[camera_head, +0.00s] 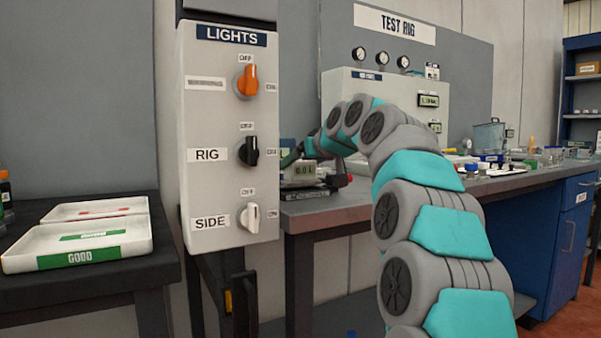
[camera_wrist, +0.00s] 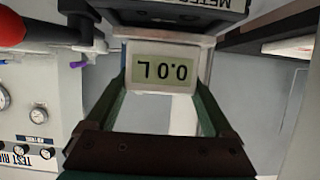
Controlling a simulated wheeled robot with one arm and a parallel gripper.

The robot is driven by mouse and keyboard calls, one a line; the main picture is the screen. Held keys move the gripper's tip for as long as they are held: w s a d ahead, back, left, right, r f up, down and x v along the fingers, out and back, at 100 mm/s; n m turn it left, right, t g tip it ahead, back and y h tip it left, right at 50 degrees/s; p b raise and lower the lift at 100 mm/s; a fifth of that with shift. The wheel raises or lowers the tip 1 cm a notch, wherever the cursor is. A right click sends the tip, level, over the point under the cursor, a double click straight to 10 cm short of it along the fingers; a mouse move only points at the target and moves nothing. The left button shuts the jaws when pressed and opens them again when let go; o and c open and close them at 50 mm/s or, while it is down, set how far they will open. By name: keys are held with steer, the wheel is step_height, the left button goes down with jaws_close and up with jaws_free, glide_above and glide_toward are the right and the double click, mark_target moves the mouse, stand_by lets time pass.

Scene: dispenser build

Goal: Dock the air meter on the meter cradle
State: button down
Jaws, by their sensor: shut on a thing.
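The air meter is a pale box with a display reading 0.0 L; it shows in the wrist view (camera_wrist: 165,73), upside down, and in the head view (camera_head: 304,170). My gripper (camera_wrist: 161,84) is shut on the air meter, with one dark green finger on each side. The meter cradle (camera_head: 303,194) is a dark, labelled block on the bench end, right below the meter. In the wrist view the cradle (camera_wrist: 190,10) lies at the top edge, close against the meter's base. I cannot tell whether the meter is seated or just above it. My arm hides part of the bench.
A light-switch panel (camera_head: 229,130) stands just left of the cradle. The test rig (camera_head: 385,90) with gauges is behind. A red-and-black part (camera_head: 342,179) sits right of the cradle. Small items crowd the bench (camera_head: 520,180) farther right. Trays (camera_head: 80,250) lie on the left table.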

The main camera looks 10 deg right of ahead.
step_height(320, 180, down, 2)
stand_by(0.4)
jaws_free()
steer(key=shift+r, duration=0.1)
steer(key=v, duration=1.2)
